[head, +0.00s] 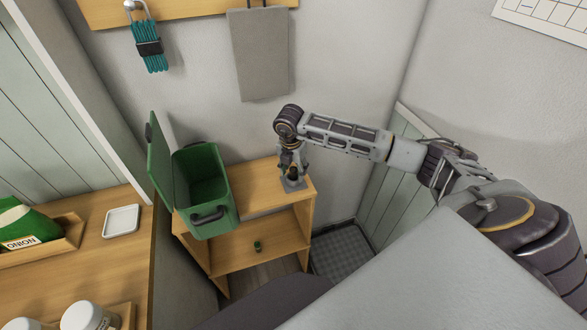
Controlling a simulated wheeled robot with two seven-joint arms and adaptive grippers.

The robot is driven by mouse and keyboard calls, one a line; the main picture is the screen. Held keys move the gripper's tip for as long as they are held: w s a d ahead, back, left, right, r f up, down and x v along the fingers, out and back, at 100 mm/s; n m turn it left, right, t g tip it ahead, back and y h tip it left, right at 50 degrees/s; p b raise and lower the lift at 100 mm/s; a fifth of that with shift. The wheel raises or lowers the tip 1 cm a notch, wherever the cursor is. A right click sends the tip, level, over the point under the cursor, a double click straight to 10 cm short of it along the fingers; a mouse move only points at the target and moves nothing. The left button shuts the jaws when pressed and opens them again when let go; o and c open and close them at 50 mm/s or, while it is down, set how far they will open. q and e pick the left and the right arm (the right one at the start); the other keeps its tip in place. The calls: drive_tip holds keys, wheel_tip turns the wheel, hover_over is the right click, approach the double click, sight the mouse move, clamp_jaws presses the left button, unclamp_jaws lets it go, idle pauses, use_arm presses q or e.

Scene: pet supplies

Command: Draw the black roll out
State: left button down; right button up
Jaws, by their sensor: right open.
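My right gripper (292,164) points down over the wooden shelf unit's top, at its right end. It is open, with its fingers around or just above a small dark object, which seems to be the black roll (293,174). The dark object sits at a small grey holder (294,185) on the shelf top. The gripper hides much of both, so I cannot tell whether the fingers touch the roll. My left gripper is not in view.
A green bin (212,221) with its lid open stands left of the gripper on the wooden shelf unit (256,186). A grey mat (342,254) lies on the floor at right. The wall is close behind.

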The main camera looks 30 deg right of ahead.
sight(294, 167)
drive_tip(key=shift+c, duration=0.4)
drive_tip(key=c, duration=1)
drive_tip(key=shift+r, duration=0.1)
drive_tip(key=shift+r+p, duration=1.55)
drive_tip(key=shift+r, duration=1.35)
